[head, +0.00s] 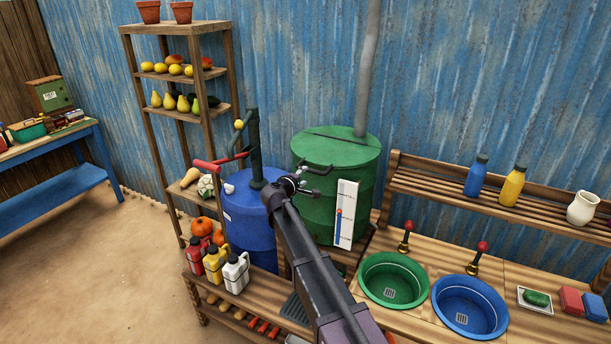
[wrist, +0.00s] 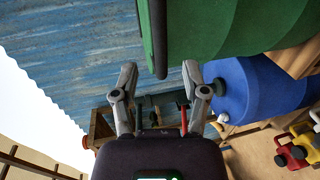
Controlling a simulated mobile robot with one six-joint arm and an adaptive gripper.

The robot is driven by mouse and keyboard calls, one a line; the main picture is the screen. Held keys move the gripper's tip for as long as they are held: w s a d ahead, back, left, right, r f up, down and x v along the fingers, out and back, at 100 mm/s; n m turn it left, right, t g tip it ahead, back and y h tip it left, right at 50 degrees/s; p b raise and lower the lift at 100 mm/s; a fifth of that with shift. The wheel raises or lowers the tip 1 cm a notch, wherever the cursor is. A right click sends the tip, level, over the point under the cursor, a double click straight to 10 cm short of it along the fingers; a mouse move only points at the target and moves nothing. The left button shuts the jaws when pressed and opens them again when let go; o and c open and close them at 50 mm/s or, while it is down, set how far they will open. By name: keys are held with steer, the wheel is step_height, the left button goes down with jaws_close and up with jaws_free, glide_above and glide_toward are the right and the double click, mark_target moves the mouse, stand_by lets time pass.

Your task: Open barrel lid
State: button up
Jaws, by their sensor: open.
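The green barrel (head: 342,205) stands against the blue wall, and its round green lid (head: 322,150) lies flat and shut on top with a dark seam across it. My gripper (head: 318,181) is open and empty in front of the barrel, near the lid's front edge in the picture. I cannot tell whether it touches the barrel. In the wrist view my gripper (wrist: 160,68) has its two fingers spread apart. The green barrel (wrist: 230,28) fills the top there, with a dark bar (wrist: 158,38) reaching down between the fingertips.
A blue barrel (head: 246,225) with a red-handled pump (head: 254,150) stands left of the green one. A white gauge board (head: 346,215) is on the green barrel's front. Bottles (head: 236,272), a green basin (head: 393,280) and a blue basin (head: 470,305) stand on the bench.

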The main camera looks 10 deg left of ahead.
stand_by(0.3)
steer(key=s+d+f+m+g, duration=0.45)
steer(key=s+d, duration=0.25)
steer(key=d, duration=0.4)
steer(key=s+d+f+m+g, duration=0.35)
steer(key=s+d+f, duration=0.2)
steer(key=d, duration=0.55)
steer(key=s+d+f+m+g+y, duration=0.1)
steer(key=s+d+f+m+g, duration=0.1)
steer(key=s, duration=0.5)
steer(key=s+d+f+m+g+y+b, duration=0.1)
steer(key=s+d+f+m+g+y, duration=0.1)
steer(key=s, duration=0.6)
steer(key=s+d+f+m+g+y, duration=0.2)
steer(key=s+d, duration=0.1)
steer(key=s, duration=0.4)
steer(key=shift+s+d+g, duration=0.3)
steer(key=shift+d, duration=0.1)
